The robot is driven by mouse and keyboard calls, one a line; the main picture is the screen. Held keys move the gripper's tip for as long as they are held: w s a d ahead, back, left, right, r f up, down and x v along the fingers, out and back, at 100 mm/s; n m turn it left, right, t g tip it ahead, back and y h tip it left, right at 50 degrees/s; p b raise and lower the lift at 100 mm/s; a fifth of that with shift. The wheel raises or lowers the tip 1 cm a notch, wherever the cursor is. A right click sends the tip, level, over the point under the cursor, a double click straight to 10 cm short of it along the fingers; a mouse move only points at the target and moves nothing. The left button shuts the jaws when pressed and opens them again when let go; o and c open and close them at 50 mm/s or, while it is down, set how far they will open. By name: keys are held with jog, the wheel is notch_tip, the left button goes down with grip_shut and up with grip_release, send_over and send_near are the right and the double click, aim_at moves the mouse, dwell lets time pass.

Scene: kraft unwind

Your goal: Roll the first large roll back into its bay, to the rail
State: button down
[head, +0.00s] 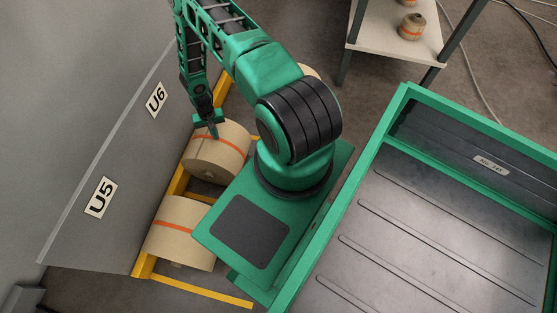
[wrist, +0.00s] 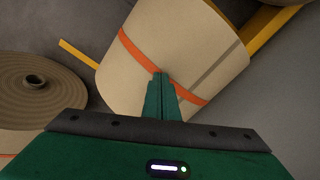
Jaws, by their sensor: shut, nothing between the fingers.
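A large kraft roll with an orange band (head: 220,152) lies on its side on the floor below the U6 label, close to a yellow rail (head: 178,185). A second large roll with an orange band (head: 180,232) lies nearer, below the U5 label. My gripper (head: 215,132) is shut and empty at the upper part of the roll by U6. In the wrist view the shut fingertips (wrist: 161,76) are over that roll's curved side (wrist: 175,50), at its orange band. I cannot tell whether they touch it. Part of another roll (head: 310,71) shows behind my arm.
A grey wall panel with signs U6 (head: 156,99) and U5 (head: 100,198) stands at the left. A yellow bar (head: 205,291) lies on the floor in front. A green-rimmed tray (head: 400,200) fills the right. A shelf (head: 385,35) with small rolls stands at the back.

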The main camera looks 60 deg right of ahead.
jog(key=shift+w+a+r, duration=0.1)
jog(key=shift+w+r, duration=0.05)
jog(key=shift+r, duration=0.75)
jog(key=shift+w+a+r, duration=0.1)
jog(key=shift+r, duration=0.8)
jog(key=s+n, duration=0.1)
jog(key=s+r+n, duration=0.1)
jog(key=n, duration=0.1)
jog(key=s+d+n, duration=0.1)
jog(key=shift+d+r, duration=0.1)
jog(key=shift+r, duration=0.25)
jog(key=shift+s+d+f+n, duration=0.1)
jog(key=shift+s+f+n, duration=0.2)
jog(key=shift+f, duration=0.7)
jog(key=shift+s+d+f+n, duration=0.1)
jog(key=shift+f+n, duration=0.25)
jog(key=shift+f, duration=0.65)
jog(key=shift+s+f+n, duration=0.2)
jog(key=shift+f+n, duration=0.15)
jog(key=shift+f, duration=0.85)
